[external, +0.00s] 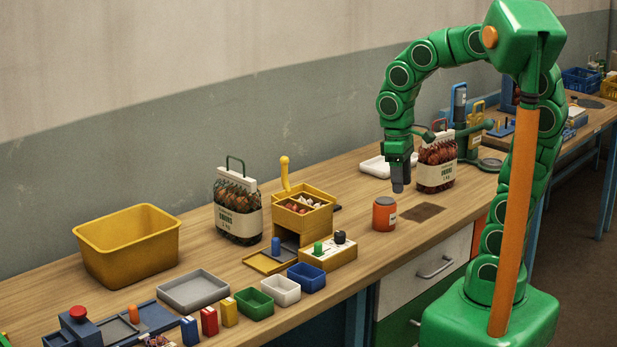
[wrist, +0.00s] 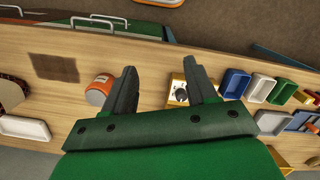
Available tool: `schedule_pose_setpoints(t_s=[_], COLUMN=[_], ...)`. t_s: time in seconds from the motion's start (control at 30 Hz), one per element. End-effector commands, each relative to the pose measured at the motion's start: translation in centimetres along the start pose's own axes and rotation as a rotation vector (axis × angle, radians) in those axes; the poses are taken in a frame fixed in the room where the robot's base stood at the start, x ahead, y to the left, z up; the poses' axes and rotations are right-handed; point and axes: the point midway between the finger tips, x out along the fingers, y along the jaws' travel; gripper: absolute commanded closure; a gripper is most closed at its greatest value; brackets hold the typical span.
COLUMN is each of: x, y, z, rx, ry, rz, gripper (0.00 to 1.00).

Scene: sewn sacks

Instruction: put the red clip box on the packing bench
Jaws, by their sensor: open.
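The red clip box (external: 209,320) is a small upright box with a pale label, between a blue one and a yellow one at the near front edge of the wooden bench (external: 185,228). A bit of red, probably the same box, shows at the right edge of the wrist view (wrist: 316,99). My gripper (external: 398,187) hangs fingers down above the bench, near an orange jar (external: 384,215), far from the clip box. In the wrist view its two dark fingers (wrist: 160,72) are spread, with nothing between them. I cannot tell which bench is the packing bench.
Small green (external: 254,303), white (external: 281,290) and blue (external: 307,277) trays stand beside the clip boxes. A grey tray (external: 193,291) and yellow bin (external: 125,245) lie behind. A second bench (external: 590,120) with blue legs is at the back right.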

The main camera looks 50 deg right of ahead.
Motion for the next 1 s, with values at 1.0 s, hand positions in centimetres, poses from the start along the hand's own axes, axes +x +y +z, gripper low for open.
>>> schedule_pose_setpoints(t_s=[1.0], x=[4.6], y=[2.4], z=[12.3], rx=[0.341], ry=[-0.026], rz=[-0.025], gripper=[0.43])
